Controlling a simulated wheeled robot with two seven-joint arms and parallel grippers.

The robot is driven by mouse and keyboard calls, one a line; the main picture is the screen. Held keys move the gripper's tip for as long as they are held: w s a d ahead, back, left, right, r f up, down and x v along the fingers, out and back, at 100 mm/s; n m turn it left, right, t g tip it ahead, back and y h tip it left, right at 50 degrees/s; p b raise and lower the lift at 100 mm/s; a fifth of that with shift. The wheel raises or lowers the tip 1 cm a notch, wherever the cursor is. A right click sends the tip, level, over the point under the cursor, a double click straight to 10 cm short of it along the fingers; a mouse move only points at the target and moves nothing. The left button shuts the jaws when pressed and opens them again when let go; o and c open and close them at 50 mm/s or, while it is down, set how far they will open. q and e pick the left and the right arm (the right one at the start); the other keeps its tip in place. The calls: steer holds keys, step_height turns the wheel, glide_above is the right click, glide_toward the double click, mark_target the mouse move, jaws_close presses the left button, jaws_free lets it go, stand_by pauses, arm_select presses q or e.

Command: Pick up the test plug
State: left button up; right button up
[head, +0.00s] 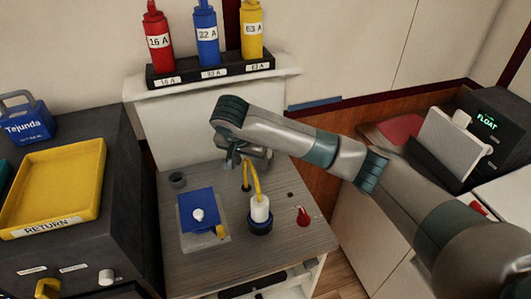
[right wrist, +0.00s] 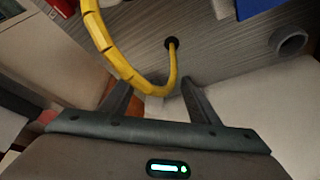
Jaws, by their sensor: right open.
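The white test plug (head: 260,209) stands upright in a dark blue round holder (head: 260,224) on the grey wooden worktop. Its yellow cable (head: 257,180) arcs from its top to a dark hole in the worktop. My right gripper (head: 238,164) is above the back of the worktop, behind and left of the plug. It also shows in the right wrist view (right wrist: 153,92), with its fingers apart and nothing gripped. My left gripper is out of view.
A blue plate with a white knob (head: 198,214) lies left of the plug. A red knob (head: 303,217) is at right, and a grey ring (head: 177,180) at back left. Numbered bottles (head: 207,35) stand on a shelf behind. A yellow RETURN tray (head: 60,180) is on the left cabinet.

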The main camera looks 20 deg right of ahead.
steer(key=w+d+p, duration=0.2)
steer(key=w+d, duration=0.3)
steer(key=w, duration=0.2)
steer(key=shift+w+d, duration=0.4)
steer(key=shift+w, duration=0.1)
steer(key=shift+w+d+r+p, duration=0.1)
steer(key=shift+w+d+p, duration=0.05)
steer(key=shift+d+p, duration=0.15)
steer(key=shift+w+d+f, duration=0.1)
steer(key=shift+w+f, duration=0.1)
steer(key=shift+f, duration=0.1)
steer(key=p+x, duration=0.1)
steer(key=x, duration=0.2)
steer(key=shift+f, duration=0.15)
steer(key=shift+w+d+f+p, duration=0.15)
steer(key=shift+w+f+p, duration=0.15)
steer(key=shift+f, duration=0.25)
steer(key=c, duration=1.2)
